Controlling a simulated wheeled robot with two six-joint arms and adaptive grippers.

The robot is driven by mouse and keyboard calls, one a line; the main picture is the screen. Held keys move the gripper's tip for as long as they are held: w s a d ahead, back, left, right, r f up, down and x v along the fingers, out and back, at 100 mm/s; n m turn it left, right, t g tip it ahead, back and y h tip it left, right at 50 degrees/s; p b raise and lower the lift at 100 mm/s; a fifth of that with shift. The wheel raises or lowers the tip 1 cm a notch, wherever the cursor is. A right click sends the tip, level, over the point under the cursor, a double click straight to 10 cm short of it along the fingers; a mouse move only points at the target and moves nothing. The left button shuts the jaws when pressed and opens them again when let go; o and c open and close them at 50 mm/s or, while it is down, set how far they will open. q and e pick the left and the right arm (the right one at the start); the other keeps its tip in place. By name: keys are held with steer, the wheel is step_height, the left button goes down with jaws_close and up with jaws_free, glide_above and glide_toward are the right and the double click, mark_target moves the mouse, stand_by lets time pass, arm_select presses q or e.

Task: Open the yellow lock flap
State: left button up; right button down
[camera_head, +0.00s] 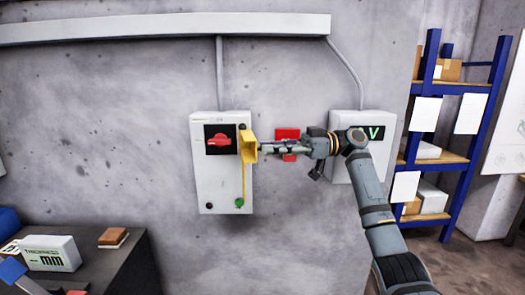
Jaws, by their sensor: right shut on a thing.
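The yellow lock flap (248,147) stands out from the right side of a light grey wall box (213,177). A red rotary switch (219,140) on a black plate shows uncovered to the left of the flap. My right gripper (264,148) reaches in from the right and is shut on the flap at its right edge. The fingertips partly hide the contact. My left gripper is not in view.
A second grey box (345,172) with a green "V" display hangs to the right, partly behind my arm. A red item (287,134) is on the wall behind my gripper. A dark table (112,262) stands lower left. Blue shelves (459,150) stand right.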

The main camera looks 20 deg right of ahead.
steer(key=shift+f, duration=0.1)
stand_by(0.3)
steer(key=c, duration=1.3)
jaws_free()
step_height(320, 180, up, 10)
steer(key=shift+r, duration=0.1)
